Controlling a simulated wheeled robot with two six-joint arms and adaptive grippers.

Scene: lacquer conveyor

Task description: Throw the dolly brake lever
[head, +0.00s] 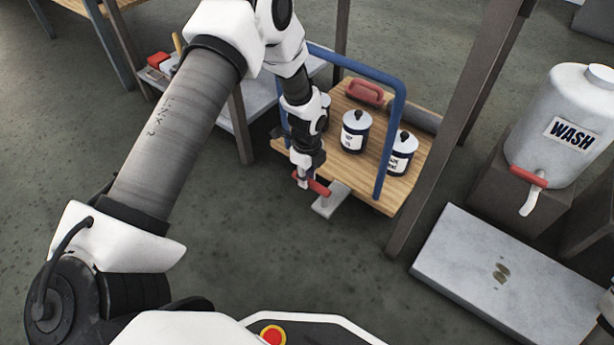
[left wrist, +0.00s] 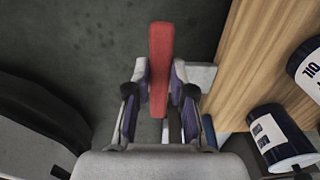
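The red brake lever (head: 319,187) sits at the near end of the dolly, beside a grey metal foot plate (head: 329,201). My left gripper (head: 303,181) reaches down to it. In the left wrist view the red lever (left wrist: 160,62) lies between the two fingers of my left gripper (left wrist: 160,88). The finger pads close in on both sides of the lever and appear to touch it. The dolly has a wooden deck (head: 405,190) and a blue push handle (head: 392,125).
Labelled cans (head: 355,131) and a red-handled item (head: 364,92) stand on the deck. A dark post (head: 450,140) rises to the right of the dolly. A white WASH tank (head: 563,120) stands at right, above a pale slab (head: 470,265). A low shelf is behind my arm.

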